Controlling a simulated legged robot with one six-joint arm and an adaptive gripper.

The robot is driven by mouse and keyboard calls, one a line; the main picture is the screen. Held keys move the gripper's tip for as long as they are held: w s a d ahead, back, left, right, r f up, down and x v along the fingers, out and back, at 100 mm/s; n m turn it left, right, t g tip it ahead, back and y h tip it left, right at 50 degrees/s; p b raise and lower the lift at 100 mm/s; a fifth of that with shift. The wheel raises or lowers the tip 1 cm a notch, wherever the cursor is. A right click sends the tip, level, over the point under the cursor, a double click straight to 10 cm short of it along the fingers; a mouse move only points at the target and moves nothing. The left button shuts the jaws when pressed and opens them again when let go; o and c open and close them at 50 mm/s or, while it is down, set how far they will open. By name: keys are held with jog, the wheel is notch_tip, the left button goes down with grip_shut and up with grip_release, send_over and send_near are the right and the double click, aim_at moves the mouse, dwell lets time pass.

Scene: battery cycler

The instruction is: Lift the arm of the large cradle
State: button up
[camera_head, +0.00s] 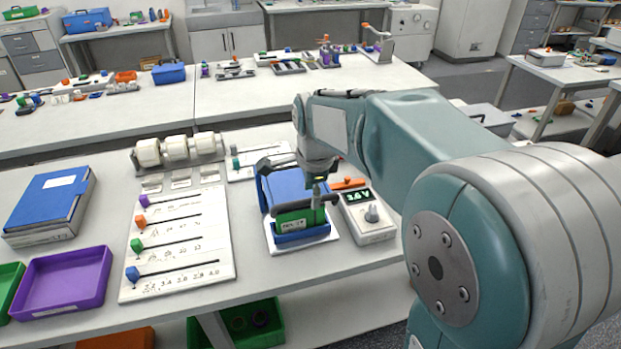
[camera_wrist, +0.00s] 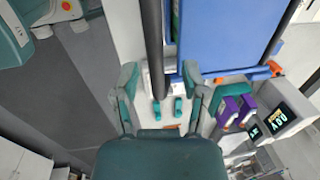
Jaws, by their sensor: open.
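The large cradle (camera_head: 285,185) is a blue block on a white base near the front of the bench, with a green battery-like piece (camera_head: 291,221) in its front. Its dark arm (camera_head: 312,201) lies across the top of the front. My gripper (camera_head: 318,185) is right over this arm, pointing down, and partly hides it. In the wrist view my gripper (camera_wrist: 160,80) has its two fingers apart. A dark bar (camera_wrist: 154,40) runs down between them, beside the blue cradle body (camera_wrist: 225,35). I cannot tell whether a finger touches the bar.
A white meter (camera_head: 368,214) with a lit display stands close right of the cradle. A white slider board (camera_head: 178,240) lies to the left, with white rollers (camera_head: 175,150) behind it. A blue box (camera_head: 48,203) and purple tray (camera_head: 65,282) sit further left.

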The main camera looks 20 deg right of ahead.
jog(key=shift+s+a+f+t, duration=0.15)
jog(key=shift+f+t, duration=0.15)
jog(key=shift+f, duration=0.1)
jog(key=shift+s+a+r, duration=0.1)
jog(key=shift+s+r, duration=0.1)
jog(key=shift+r, duration=0.75)
jog(key=shift+s+a+r, duration=0.1)
jog(key=shift+s+r, duration=0.05)
jog(key=shift+r, duration=0.85)
jog(key=shift+s+r, duration=0.2)
jog(key=shift+r, duration=0.75)
jog(key=shift+a, duration=0.2)
